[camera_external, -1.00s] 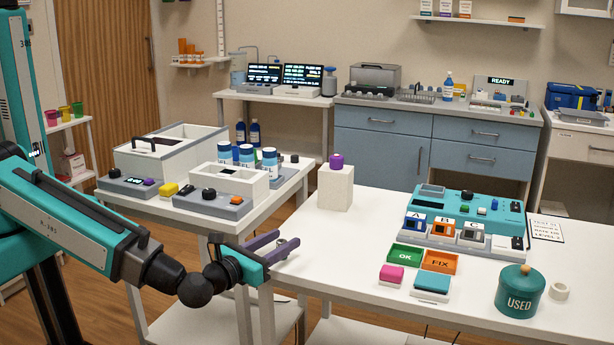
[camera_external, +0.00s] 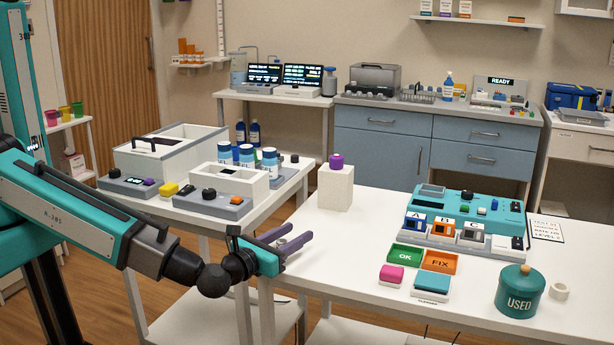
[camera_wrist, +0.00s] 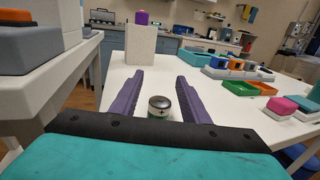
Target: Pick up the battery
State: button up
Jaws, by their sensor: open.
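The battery (camera_wrist: 159,106) shows in the wrist view as a small upright cylinder with a silvery top and a dark and green side. It stands on the white table (camera_wrist: 218,110) near its edge. My gripper (camera_wrist: 160,78) is open, with one purple finger on each side of the battery and a gap to each. The battery's lower part is hidden by the gripper body. In the external view my gripper (camera_external: 299,235) is at the table's left edge, its fingers reaching over the top; the battery is hardly visible there among the fingers.
A white block (camera_external: 335,188) with a purple knob stands beyond the fingers. A side table with blue-capped bottles (camera_external: 246,156) and boxes is to the left. Green and orange trays (camera_external: 438,263), pink and teal blocks and a USED pot (camera_external: 521,291) stand to the right.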

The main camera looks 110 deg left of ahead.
jog(key=shift+c, duration=0.5)
grip_shut()
jog(key=shift+r, duration=0.1)
notch_tip(320, 180, up, 10)
jog(key=b, duration=0.1)
jog(key=shift+b, duration=0.3)
dwell(0.6)
